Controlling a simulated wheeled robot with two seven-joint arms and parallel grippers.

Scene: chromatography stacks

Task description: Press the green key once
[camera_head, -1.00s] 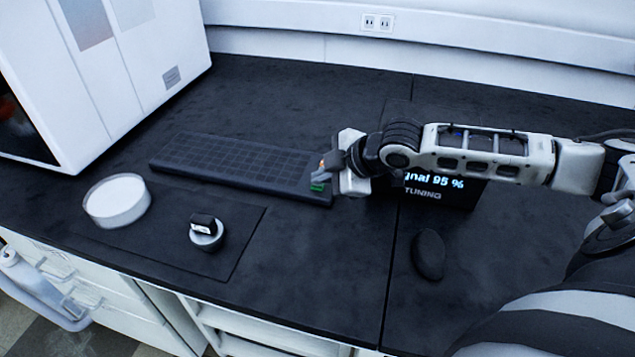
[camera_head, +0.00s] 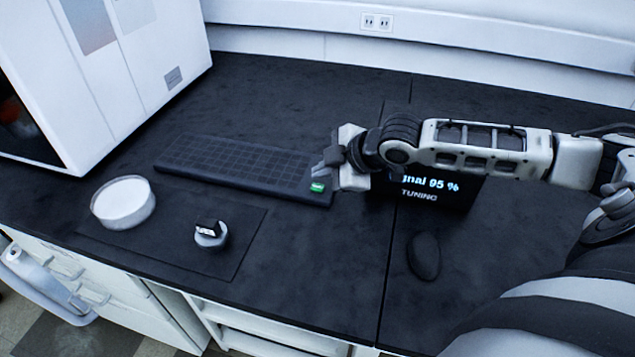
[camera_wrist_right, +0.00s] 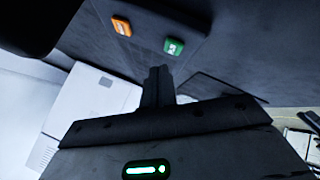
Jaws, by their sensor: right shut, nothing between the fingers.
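Contact is not visible. An orange key (camera_wrist_right: 121,26) lies beside the green one in the wrist view; in the head view the gripper hides it. My left gripper is not in view.
A display (camera_head: 437,197) reading "gnal 95 %" and "TUNING" stands behind my right forearm, partly hidden. A dark mouse (camera_head: 424,257) lies in front. A white round dish (camera_head: 123,203) and a small round holder (camera_head: 211,236) stand left. A white instrument (camera_head: 110,75) fills the back left.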

